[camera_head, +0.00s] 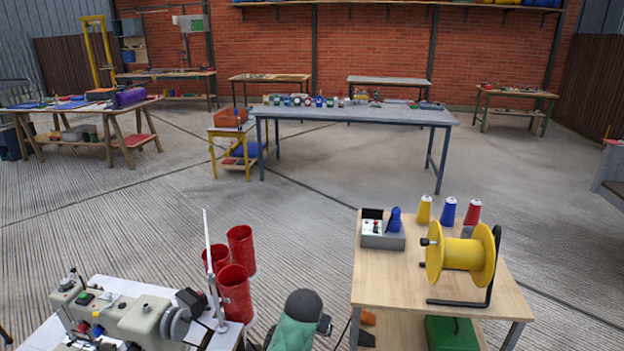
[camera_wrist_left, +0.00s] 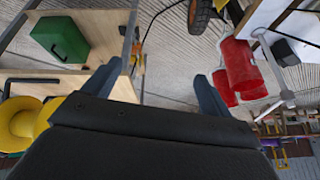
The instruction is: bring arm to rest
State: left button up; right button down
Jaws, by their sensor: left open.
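My left gripper (camera_wrist_left: 158,82) shows in the left wrist view. Its two dark blue-grey fingers stand wide apart, with only grey floor visible between them. It is open and empty and touches nothing that I can see. A wooden bench lies to the left of it in that view, and red bins (camera_wrist_left: 240,68) lie to the right. I cannot make out the fingers in the head view. My right gripper is in neither view.
The wooden bench (camera_head: 390,284) carries a yellow spool (camera_head: 462,258) and several thread cones, with a green box (camera_head: 450,333) below. A sewing machine (camera_head: 130,318) and red bins (camera_head: 235,292) stand at the lower left. Open floor (camera_head: 310,185) lies before the long grey table (camera_head: 350,114).

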pick_arm(q)
jog(key=s+a+r+h, duration=0.1)
jog(key=s+a, duration=0.2)
jog(key=s, duration=0.4)
jog(key=s+a+r+n, duration=0.1)
jog(key=s+a, duration=0.3)
jog(key=s, duration=0.3)
jog(key=s+a+r+h, duration=0.1)
jog(key=s+a, duration=0.2)
jog(key=s, duration=0.4)
jog(key=s+a+f+g, duration=0.1)
jog(key=s+f, duration=0.5)
jog(key=s, duration=0.3)
jog(key=s+a+f+g+y, duration=0.1)
jog(key=s+a+f+g, duration=0.1)
jog(key=s+f, duration=0.4)
jog(key=s+b, duration=0.1)
jog(key=s, duration=0.3)
jog(key=shift+a+n, duration=0.25)
jog(key=shift+n, duration=0.15)
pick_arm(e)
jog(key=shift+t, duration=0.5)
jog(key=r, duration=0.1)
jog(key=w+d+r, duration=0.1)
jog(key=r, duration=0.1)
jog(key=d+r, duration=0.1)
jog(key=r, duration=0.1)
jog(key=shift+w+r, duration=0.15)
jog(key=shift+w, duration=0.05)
